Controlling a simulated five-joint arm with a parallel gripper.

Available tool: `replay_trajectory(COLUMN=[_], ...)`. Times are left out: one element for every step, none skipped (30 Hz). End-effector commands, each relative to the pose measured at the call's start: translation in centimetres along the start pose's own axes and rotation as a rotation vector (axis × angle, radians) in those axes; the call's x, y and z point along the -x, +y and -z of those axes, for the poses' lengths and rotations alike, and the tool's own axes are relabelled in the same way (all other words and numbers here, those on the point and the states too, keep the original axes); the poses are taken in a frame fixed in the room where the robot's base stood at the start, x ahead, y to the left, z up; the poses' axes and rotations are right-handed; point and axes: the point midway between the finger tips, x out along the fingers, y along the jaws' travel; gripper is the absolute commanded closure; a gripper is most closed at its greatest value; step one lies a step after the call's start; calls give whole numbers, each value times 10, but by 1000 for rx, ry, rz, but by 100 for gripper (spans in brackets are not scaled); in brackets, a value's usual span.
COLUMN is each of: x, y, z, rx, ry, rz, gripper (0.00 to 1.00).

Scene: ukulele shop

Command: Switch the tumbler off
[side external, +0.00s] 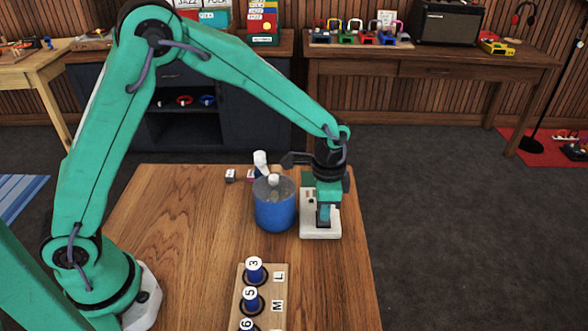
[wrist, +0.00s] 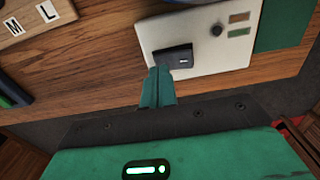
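The tumbler has a blue drum (side external: 274,208) with greyish contents, standing on the wooden table. Beside it on the right is a white control box (side external: 308,226); its panel (wrist: 205,65) also shows in the wrist view. A black rocker switch (wrist: 174,56) with a small pale mark sits on that panel. My gripper (side external: 324,222) is over the control box. In the wrist view my gripper's teal fingers (wrist: 158,74) are together and empty, their tips at the switch's near edge. I cannot tell whether they touch it, or which way the switch is set.
A dark knob (wrist: 217,30) and brown and green patches are on the panel. Small boxes (side external: 231,176) lie behind the drum. The table's right edge is close to the control box.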

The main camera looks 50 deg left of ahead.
Motion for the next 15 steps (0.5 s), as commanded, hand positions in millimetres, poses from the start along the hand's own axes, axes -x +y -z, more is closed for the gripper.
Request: replay_trajectory(x=[4,5,8,10,11,13,15,17,19,21,22,25,26,28,30], y=[0,0,0,0,0,0,0,0,0,0,0,0,0,0,0], z=[0,0,0,0,0,0,0,0,0,0,0,0,0,0,0], rx=[0,0,0,0,0,0,0,0,0,0,0,0,0,0,0], ry=[2,3,3,2,2,2,2,2,2,2,2,2,2,2,2], rz=[1,1,1,1,1,1,1,1,1,1,1,1,1,1,1], gripper=[100,100,100,100,100,100,100,100,100,100,100,100,100,100,100])
